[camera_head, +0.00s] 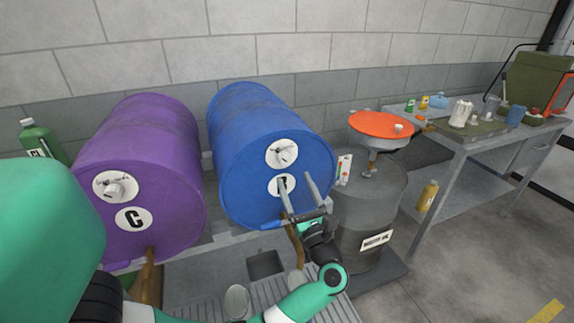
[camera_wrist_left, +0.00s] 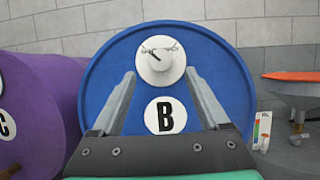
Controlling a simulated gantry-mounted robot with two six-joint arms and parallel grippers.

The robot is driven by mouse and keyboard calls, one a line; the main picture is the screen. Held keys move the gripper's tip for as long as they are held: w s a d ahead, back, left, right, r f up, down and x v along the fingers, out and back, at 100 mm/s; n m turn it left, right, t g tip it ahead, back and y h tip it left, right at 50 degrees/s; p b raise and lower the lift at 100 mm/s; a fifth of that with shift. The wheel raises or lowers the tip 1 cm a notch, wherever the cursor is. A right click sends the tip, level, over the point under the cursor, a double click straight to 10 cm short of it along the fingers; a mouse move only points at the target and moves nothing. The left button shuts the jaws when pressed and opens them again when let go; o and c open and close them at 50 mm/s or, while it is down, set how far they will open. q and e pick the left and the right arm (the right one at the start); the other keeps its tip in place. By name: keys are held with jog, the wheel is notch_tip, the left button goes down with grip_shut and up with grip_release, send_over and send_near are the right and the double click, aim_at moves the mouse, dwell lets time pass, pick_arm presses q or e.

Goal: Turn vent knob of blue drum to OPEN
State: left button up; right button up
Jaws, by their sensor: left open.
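The blue drum (camera_head: 262,190) lies on its side, its round end facing me. A white round plate near the top of that end bears the vent knob (camera_head: 284,154), which also shows in the left wrist view (camera_wrist_left: 157,60) as a white round knob with dark markings behind it. I cannot read the markings. Below it is a white label with a black B (camera_wrist_left: 165,115). My left gripper (camera_head: 295,182) is open and empty in front of the drum's end, below the knob. In the left wrist view its fingers (camera_wrist_left: 160,82) spread either side of the knob and label, apart from the knob. My right gripper is not in view.
The purple drum (camera_head: 140,165) marked C lies left of the blue one. A grey waste drum (camera_head: 365,205) with an orange funnel (camera_head: 378,124) stands to the right. A workbench (camera_head: 455,140) with several items is at the back right. A green bottle (camera_head: 38,138) stands far left.

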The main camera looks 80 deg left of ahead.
aim_at(287, 162)
pick_arm(q)
jog(key=x, duration=0.7)
jog(key=shift+a, duration=0.1)
grip_shut()
jog(key=shift+r, duration=0.1)
